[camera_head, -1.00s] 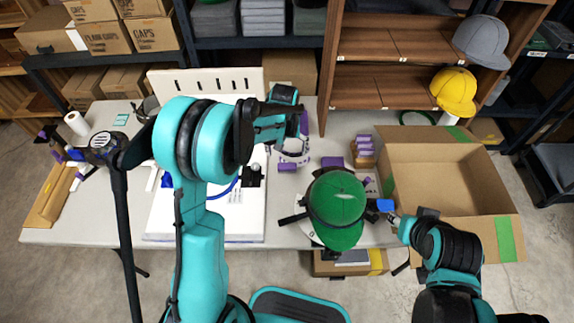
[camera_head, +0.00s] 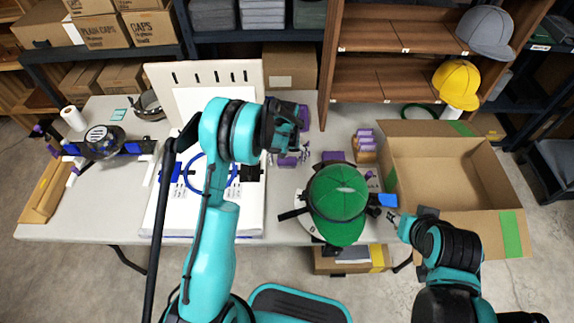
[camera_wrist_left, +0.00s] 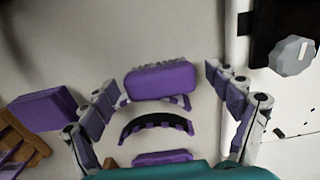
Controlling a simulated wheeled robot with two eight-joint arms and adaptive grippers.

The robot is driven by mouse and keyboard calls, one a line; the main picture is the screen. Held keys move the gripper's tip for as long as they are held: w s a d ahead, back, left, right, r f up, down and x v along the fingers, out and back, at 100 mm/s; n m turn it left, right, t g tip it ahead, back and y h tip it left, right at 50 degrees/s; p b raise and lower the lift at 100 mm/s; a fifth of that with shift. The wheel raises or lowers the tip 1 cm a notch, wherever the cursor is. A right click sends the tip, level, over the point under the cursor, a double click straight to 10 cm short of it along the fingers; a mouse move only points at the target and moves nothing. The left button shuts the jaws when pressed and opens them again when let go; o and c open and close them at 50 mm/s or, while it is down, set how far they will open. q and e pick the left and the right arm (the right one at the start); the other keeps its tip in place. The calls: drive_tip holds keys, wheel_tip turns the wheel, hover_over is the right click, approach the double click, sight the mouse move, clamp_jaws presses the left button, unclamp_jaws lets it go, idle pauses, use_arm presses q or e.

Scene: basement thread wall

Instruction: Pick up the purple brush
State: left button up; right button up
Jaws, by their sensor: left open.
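The purple brush (camera_wrist_left: 160,80) lies on the pale tabletop in the left wrist view, its rounded purple back showing. In the head view it is a small purple piece (camera_head: 288,161) just below my left gripper (camera_head: 292,150), partly hidden by it. In the wrist view my left gripper (camera_wrist_left: 165,92) is open, one finger on each side of the brush, with gaps to both. Whether the fingertips are down at the brush's height I cannot tell. My right gripper (camera_head: 397,217) is at the right of the green cap (camera_head: 338,195); its fingers are too small to read.
A purple block (camera_head: 333,156) and a wooden rack (camera_head: 366,148) stand right of the brush. A white board with a blue hoop (camera_head: 190,178) and dark clamps lies to the left. An open cardboard box (camera_head: 440,170) is at the right, shelves behind.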

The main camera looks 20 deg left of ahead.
sight(287, 159)
use_arm(q)
drive_tip(key=c, duration=1.2)
drive_tip(key=shift+r, duration=0.15)
drive_tip(key=shift+c, duration=0.2)
wheel_tip(287, 159, up, 4)
drive_tip(key=shift+r+p, duration=0.15)
drive_tip(key=shift+p, duration=1)
drive_tip(key=w+d+r+p, duration=0.1)
drive_tip(key=d+r+p, duration=0.2)
drive_tip(key=d+r, duration=0.3)
drive_tip(key=d, duration=0.5)
drive_tip(key=shift+w+d+r, duration=0.25)
drive_tip(key=shift+d+r, duration=0.05)
